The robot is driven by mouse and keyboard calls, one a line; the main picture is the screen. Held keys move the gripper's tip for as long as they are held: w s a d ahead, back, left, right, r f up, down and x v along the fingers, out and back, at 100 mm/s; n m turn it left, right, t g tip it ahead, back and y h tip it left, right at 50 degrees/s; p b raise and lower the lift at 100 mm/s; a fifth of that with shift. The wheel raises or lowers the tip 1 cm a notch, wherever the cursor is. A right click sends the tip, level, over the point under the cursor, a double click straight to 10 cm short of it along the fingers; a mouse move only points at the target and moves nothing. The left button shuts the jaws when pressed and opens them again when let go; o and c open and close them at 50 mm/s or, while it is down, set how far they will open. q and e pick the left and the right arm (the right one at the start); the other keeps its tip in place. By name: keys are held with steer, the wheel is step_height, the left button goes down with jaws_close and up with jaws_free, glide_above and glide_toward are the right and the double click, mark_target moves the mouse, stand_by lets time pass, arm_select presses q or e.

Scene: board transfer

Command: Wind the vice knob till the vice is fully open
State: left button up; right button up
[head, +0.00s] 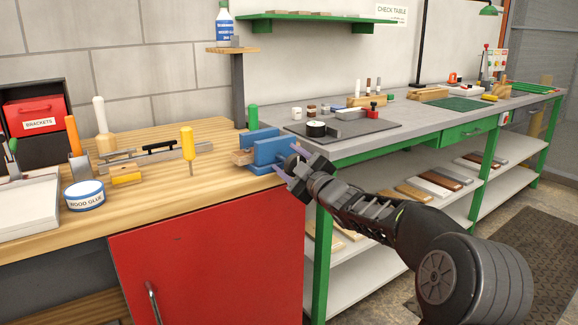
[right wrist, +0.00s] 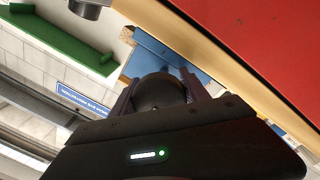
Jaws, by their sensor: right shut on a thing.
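The blue vice (head: 266,150) sits at the right end of the wooden workbench, with pale wood showing at its left side and base. In the right wrist view the vice (right wrist: 168,58) is beyond my fingers. My right gripper (head: 290,161) is at the vice's right side, shut on the dark round vice knob (right wrist: 160,93), one finger on each side of it. In the head view the knob is mostly hidden by the gripper. How far apart the jaws stand is hard to tell. My left gripper is not in view.
On the wooden bench (head: 222,188) are a yellow-handled tool (head: 188,144), a clamp (head: 152,152), a wood glue tub (head: 85,196) and a red brackets bin (head: 37,115). A red cabinet front (head: 210,255) is below. A grey table (head: 430,115) stands at the right.

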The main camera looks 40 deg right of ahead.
stand_by(0.3)
steer(key=o, duration=1.4)
steer(key=shift+c, duration=0.2)
